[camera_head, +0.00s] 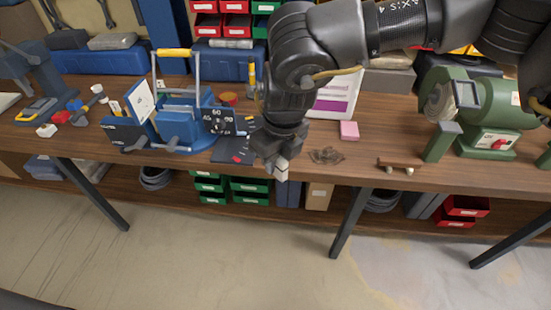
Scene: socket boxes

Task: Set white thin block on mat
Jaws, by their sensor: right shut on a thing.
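My right gripper (277,160) hangs down in front of the workbench's front edge, near the middle of the view. It is shut on a small whitish block (282,172), the white thin block as far as I can tell; the fingers hide part of it. A dark mat (228,156) lies on the bench just left of the gripper, with small red marks or pieces on it. The gripper and arm partly cover the mat's right side. My left gripper is not in view.
A blue vise-like fixture (181,124) stands left of the mat. A pink block (348,130) and a small wooden piece with light ends (400,164) lie to the right. A green bench grinder (487,125) stands farther right. Tools crowd the left end of the wooden bench (330,175).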

